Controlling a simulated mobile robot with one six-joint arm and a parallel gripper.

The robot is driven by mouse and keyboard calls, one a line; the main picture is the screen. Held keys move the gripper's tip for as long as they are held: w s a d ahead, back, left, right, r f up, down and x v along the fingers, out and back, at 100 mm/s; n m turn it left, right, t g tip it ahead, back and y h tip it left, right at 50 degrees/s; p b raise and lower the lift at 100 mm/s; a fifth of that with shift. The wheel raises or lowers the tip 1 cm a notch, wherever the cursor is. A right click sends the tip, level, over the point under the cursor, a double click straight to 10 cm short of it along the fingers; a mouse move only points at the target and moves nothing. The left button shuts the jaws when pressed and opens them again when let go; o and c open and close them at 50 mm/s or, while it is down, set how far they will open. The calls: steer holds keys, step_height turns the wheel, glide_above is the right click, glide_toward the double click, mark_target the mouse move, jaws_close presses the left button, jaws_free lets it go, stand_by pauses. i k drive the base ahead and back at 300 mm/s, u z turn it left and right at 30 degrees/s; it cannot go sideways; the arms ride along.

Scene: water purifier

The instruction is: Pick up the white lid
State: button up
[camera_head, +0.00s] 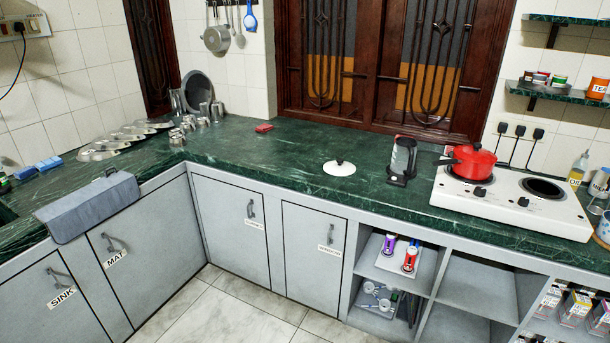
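The white lid (340,169) lies on the green marble counter, near the middle of the back run. It is round and white with a small dark knob on top. Nothing covers it, and there is bare counter around it. My gripper is not in view.
A dark kettle-like appliance (402,160) stands to the lid's right. Beyond it a red pot (472,161) sits on a white two-burner stove (510,197). A small red item (264,128) lies to the lid's left. The green counter (255,160) is clear there.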

mark_target(338, 166)
steer(key=u, duration=0.4)
steer(key=k, duration=0.9)
steer(key=u, duration=1.15)
steer(key=i, duration=1.75)
steer(key=z, duration=0.65)
steer(key=i, duration=0.6)
steer(key=z, duration=0.1)
